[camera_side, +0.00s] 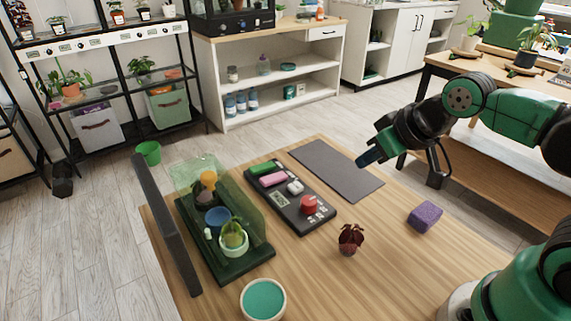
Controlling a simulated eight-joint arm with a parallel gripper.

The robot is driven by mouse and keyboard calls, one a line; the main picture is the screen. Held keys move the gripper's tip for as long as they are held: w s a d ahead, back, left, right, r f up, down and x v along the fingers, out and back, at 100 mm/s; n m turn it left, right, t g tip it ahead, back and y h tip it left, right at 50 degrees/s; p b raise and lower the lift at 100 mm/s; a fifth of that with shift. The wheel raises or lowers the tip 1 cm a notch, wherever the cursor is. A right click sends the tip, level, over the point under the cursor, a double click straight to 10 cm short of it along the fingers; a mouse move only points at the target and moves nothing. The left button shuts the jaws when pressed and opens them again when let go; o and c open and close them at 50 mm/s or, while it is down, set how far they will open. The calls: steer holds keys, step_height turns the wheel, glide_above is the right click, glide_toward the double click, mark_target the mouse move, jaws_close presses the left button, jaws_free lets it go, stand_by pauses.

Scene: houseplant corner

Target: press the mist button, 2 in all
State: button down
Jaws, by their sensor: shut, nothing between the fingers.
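A black control panel (318,219) lies on the wooden table. It carries a green bar (263,168), a pink bar (272,179), a white piece (295,187), a small display (278,199) and a red round knob or button (309,204). No label can be read, so I cannot tell which one is the mist button. My gripper (363,160) is shut and empty. It appears in the air above the grey mat, to the right of the panel and apart from it.
Left of the panel, a clear green cover (245,205) stands over small pots on a dark green tray (245,268). A dark red plant (350,238), a purple block (425,216) and a teal-topped bowl (263,299) stand nearby. The grey mat (335,170) is bare.

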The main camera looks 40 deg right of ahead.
stand_by(0.4)
steer(key=m+t+y, duration=0.1)
steer(key=m+t, duration=0.1)
steer(key=m, duration=0.6)
glide_above(298, 188)
steer(key=shift+f, duration=0.2)
steer(key=shift+f, duration=4.4)
steer(key=shift+f, duration=0.15)
steer(key=shift+f, duration=0.3)
steer(key=shift+r, duration=0.1)
steer(key=shift+r, duration=0.35)
